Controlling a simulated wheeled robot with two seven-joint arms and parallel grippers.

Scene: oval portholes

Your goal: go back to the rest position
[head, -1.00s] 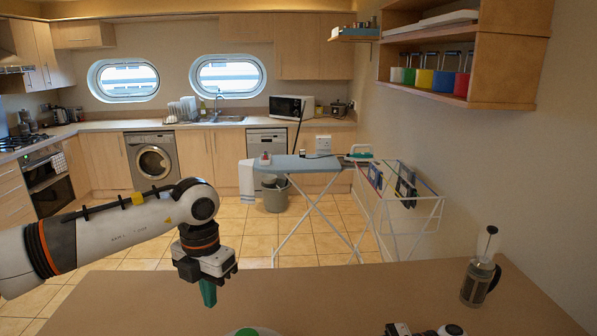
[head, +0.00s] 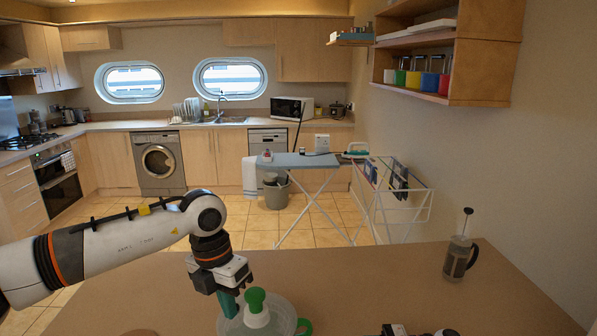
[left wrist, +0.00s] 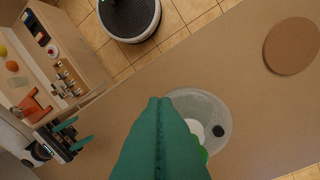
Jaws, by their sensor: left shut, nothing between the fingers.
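My left gripper (head: 228,303) is above the brown table (head: 350,285), its teal fingers pointing down, shut and empty. In the head view it is just left of a green-knobbed white object (head: 257,310) on a pale translucent round dish (head: 225,326). In the left wrist view my left gripper's fingers (left wrist: 160,101) cover part of this dish (left wrist: 207,104). My right gripper (left wrist: 72,134) shows at the left of the left wrist view, its two teal fingers apart with nothing seen between them. In the head view only dark bits of that arm show at the bottom edge.
A French press (head: 459,258) stands at the table's right. A round brown disc (left wrist: 291,45) lies on the table. An ironing board (head: 298,160) and drying rack (head: 395,195) stand beyond the table. The table's middle right is clear.

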